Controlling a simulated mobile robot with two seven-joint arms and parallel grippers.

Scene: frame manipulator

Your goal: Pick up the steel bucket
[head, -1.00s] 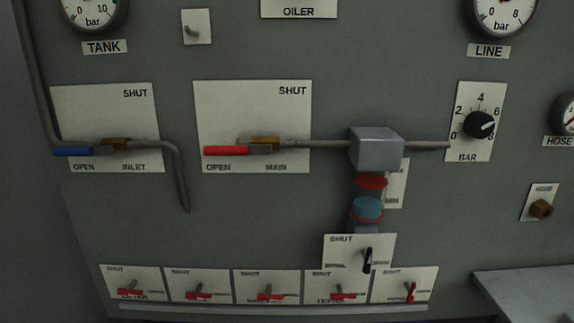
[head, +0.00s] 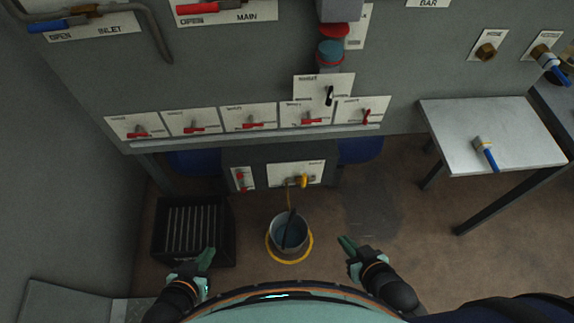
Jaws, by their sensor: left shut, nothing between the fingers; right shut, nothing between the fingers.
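The steel bucket (head: 275,243) stands upright on the floor inside a yellow ring (head: 308,250), below a yellow-handled tap (head: 303,181). A dark stick-like thing, perhaps its handle, crosses its opening, and a thin yellowish line runs down to it from the tap. My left gripper (head: 207,256) is shut and empty, to the left of the bucket and apart from it. My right gripper (head: 347,243) is shut and empty, to the right of the bucket and apart from it.
A black slatted crate (head: 158,243) stands left of the bucket. A grey metal table (head: 510,125) with a blue-handled fitting (head: 484,150) stands at right. The valve panel (head: 90,90) rises behind. Brown floor (head: 420,240) is open to the right.

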